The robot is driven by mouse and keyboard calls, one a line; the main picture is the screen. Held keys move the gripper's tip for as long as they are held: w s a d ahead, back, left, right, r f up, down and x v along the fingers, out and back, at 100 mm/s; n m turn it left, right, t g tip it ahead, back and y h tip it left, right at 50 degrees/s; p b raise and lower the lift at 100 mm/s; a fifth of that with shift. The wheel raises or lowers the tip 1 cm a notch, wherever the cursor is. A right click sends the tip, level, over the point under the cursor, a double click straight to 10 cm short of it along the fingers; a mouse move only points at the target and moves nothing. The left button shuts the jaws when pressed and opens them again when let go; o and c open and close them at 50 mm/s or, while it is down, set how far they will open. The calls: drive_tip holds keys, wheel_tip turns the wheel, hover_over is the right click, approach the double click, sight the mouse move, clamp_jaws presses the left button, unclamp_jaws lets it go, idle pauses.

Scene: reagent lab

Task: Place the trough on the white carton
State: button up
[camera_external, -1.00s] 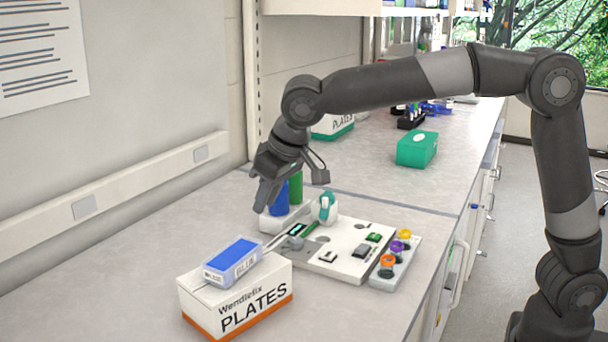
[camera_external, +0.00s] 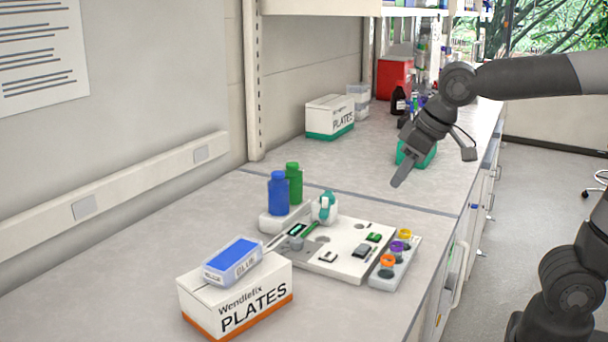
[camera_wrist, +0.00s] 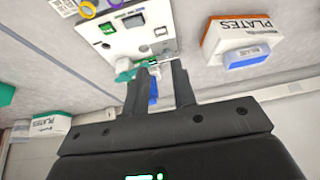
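The trough (camera_external: 232,264), a small pale box with a blue top and a "BLUE" label, rests on top of the white carton (camera_external: 238,300) marked "Wendlefix PLATES", which has an orange base band. In the wrist view, the trough (camera_wrist: 247,57) and carton (camera_wrist: 216,36) show at the upper right. My gripper (camera_external: 402,178) is over the counter's far section, well apart from both. In the wrist view, my gripper's fingers (camera_wrist: 163,70) stand apart with nothing held between them.
Blue (camera_external: 278,194) and green (camera_external: 294,183) bottles stand behind a white instrument panel (camera_external: 345,248). A rack (camera_external: 397,268) with coloured rings is at its right. A second PLATES carton (camera_external: 328,118) with a green band stands farther back. A green box (camera_external: 428,157) is partly hidden behind my gripper.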

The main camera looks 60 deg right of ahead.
drive_tip(key=s+d+f, duration=0.2)
drive_tip(key=s+f, duration=0.1)
drive_tip(key=s, duration=0.3)
drive_tip(key=s+d+f, duration=0.2)
drive_tip(key=s+f, duration=0.1)
drive_tip(key=s, duration=0.4)
drive_tip(key=shift+d+f+t, duration=0.15)
drive_tip(key=shift+d+t, duration=0.15)
idle(0.4)
